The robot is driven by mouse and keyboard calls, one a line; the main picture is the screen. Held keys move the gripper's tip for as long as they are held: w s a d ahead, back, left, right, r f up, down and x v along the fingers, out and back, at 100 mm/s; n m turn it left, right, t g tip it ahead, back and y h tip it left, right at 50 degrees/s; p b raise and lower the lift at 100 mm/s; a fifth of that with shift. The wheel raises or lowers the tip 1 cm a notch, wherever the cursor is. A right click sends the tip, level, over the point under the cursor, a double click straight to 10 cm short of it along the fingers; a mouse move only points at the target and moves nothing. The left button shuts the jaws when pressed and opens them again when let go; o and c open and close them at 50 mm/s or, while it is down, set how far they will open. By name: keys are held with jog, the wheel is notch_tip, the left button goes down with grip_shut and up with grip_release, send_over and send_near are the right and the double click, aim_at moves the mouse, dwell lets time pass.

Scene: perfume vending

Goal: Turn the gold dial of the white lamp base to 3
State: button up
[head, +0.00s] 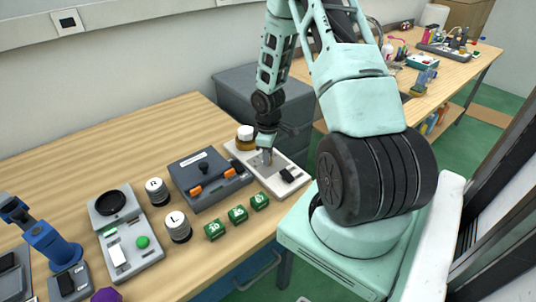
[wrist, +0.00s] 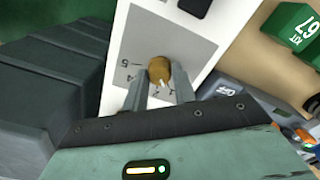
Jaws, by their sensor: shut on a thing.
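The white lamp base (head: 301,184) lies near the right end of the wooden table, with a black block on its near end. In the wrist view the lamp base (wrist: 225,52) has a grey panel (wrist: 160,33) with printed numbers around the gold dial (wrist: 159,69). A 5 and a 4 can be made out left of the dial; the other marks are partly covered by my fingers. A small pale mark shows on the dial's lower side, toward my gripper. My gripper (head: 267,158) points down at the panel, its fingers shut on either side of the dial.
Several green numbered blocks (head: 238,214) lie in front.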

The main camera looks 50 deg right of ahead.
jog(key=m, duration=0.6)
jog(key=shift+b, duration=0.35)
jog(key=m+b, duration=0.1)
jog(key=m, duration=0.4)
jog(key=shift+m, duration=0.4)
jog(key=o, duration=1)
jog(key=shift+r, duration=0.1)
notch_tip(320, 180, up, 17)
jog(key=shift+r+b, duration=0.1)
jog(key=shift+b, duration=0.9)
